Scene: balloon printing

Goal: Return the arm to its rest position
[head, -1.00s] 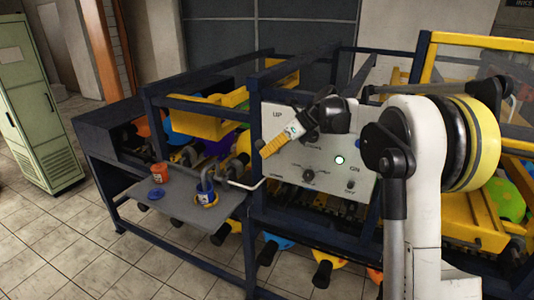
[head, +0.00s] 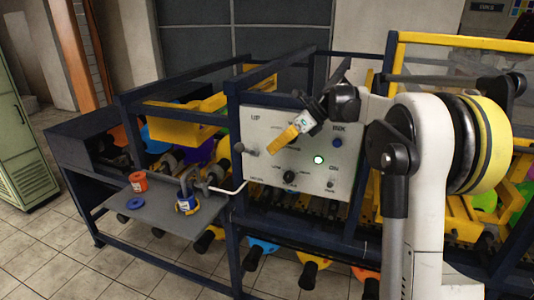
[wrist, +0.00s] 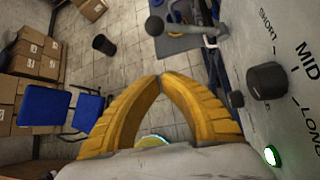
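My arm (head: 415,180) reaches up from the lower right in the head view, its elbow raised and its forearm going left in front of the control panel (head: 262,185). My gripper (head: 271,150) has yellow fingers pointing down and left, in front of the panel. In the wrist view the two ribbed fingers (wrist: 160,77) meet at their tips, with nothing between them. I cannot tell exactly how far the fingers are from the panel.
The panel carries a lit green lamp (head: 318,160) and several knobs, one a black knob (wrist: 267,81) close on the right. Tiled floor (wrist: 135,25) and blue chairs (wrist: 45,108) lie beyond.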

